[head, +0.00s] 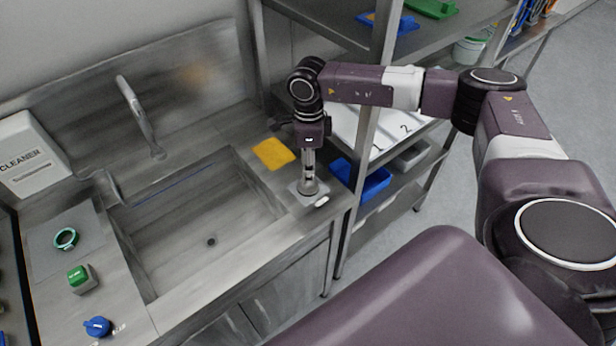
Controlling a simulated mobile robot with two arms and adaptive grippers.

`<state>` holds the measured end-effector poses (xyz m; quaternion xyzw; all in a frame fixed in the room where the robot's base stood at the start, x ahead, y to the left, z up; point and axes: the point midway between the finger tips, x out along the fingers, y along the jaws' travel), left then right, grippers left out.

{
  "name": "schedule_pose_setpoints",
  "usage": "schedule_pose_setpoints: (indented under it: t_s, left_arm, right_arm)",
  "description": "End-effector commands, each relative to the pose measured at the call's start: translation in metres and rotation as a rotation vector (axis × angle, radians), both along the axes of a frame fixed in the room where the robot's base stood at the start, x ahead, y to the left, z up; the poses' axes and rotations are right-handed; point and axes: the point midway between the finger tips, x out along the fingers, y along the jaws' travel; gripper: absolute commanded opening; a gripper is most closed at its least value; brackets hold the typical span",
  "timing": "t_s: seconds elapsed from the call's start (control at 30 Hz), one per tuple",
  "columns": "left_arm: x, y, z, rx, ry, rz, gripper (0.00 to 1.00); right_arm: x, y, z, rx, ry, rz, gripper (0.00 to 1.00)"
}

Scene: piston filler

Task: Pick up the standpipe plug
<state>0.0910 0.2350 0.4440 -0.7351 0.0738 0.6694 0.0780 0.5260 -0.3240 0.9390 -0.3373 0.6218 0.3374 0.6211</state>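The standpipe plug (308,187) looks like a grey metal piece with a round, wider foot. It stands upright on a small pale pad (293,189) on the counter, right of the sink basin. My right gripper (309,168) points straight down directly over it, and its fingers are at the plug's upper part. The grey fingers and grey metal blend together, so I cannot tell whether they are closed on it. My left gripper is not in view.
The steel sink (190,220) has a drain hole (211,241) and tap (140,118). A yellow cloth (273,153) lies left of the plug, and a small white item (321,201) beside it. A shelf rack (362,150) with a blue bin (366,180) stands close on the right.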

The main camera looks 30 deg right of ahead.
Motion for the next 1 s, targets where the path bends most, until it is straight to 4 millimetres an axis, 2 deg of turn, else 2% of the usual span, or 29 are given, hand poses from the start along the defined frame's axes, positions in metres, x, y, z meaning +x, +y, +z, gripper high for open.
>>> schedule_pose_setpoints:
  t_s: [0.03,0.3,1.0]
  left_arm:
    - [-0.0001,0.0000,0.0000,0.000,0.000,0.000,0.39]
    - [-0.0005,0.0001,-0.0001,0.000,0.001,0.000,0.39]
    - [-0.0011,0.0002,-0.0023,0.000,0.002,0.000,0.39]
  right_arm:
    - [0.0001,0.0000,0.0003,0.000,0.000,0.000,0.30]
    - [0.0001,0.0000,0.0006,0.000,0.000,0.000,0.00]
    - [0.0018,0.0003,0.0073,0.002,-0.005,-0.001,0.00]
